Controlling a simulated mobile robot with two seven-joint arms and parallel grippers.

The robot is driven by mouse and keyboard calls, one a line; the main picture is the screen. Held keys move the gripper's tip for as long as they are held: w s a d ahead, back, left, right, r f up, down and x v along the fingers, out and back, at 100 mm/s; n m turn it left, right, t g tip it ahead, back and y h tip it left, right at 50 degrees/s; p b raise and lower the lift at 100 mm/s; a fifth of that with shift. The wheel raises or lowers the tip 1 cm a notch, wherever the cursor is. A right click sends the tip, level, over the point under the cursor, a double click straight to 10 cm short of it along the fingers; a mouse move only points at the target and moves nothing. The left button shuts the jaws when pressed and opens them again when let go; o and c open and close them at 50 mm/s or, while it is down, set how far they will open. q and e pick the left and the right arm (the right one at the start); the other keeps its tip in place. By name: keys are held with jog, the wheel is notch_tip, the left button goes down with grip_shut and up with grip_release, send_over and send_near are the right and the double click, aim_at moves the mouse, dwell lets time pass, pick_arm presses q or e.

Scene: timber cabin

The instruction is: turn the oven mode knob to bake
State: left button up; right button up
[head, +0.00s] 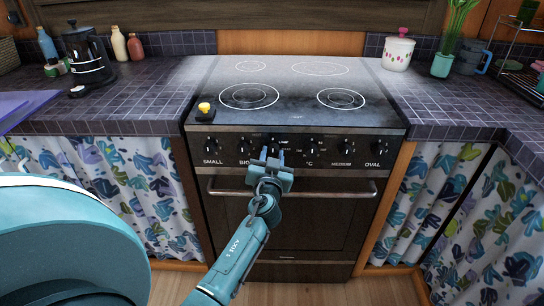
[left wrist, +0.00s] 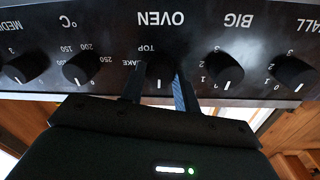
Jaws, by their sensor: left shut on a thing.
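The oven mode knob (left wrist: 160,71) is a black knob on the dark front panel (left wrist: 110,22), above the upside-down word OVEN as printed. Its white mark points down in the left wrist view, away from that word. TOP and a partly covered label ending in AKE are beside it. My left gripper (left wrist: 157,90) has one finger on each side of the knob and is shut on it. In the head view my left gripper (head: 272,155) reaches the middle of the panel and hides most of the knob. My right gripper is not in view.
Neighbouring knobs, BIG (left wrist: 223,68) and temperature (left wrist: 82,68), sit close on either side. The oven door handle (head: 225,191) runs below the panel. A yellow-topped item (head: 204,109) stands at the cooktop's front left corner. The cooktop (head: 290,108) is otherwise clear.

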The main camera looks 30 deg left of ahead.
pick_arm(q)
jog(key=m, duration=0.6)
jog(key=shift+r, duration=0.15)
jog(key=m+p, duration=0.1)
jog(key=m, duration=0.3)
jog(key=shift+m+g, duration=0.3)
jog(key=m, duration=0.2)
jog(key=shift+r+m+p, duration=0.1)
jog(key=shift+m+p, duration=0.2)
jog(key=shift+p, duration=0.1)
jog(key=m+p, duration=0.1)
jog(key=m, duration=0.2)
jog(key=shift+w, duration=0.1)
jog(key=shift+d+m+p, duration=0.1)
jog(key=shift+m+p, duration=0.25)
jog(key=shift+m, duration=0.85)
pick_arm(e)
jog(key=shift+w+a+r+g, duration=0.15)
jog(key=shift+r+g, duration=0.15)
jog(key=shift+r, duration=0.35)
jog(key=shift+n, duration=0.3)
pick_arm(q)
jog(key=o, duration=1)
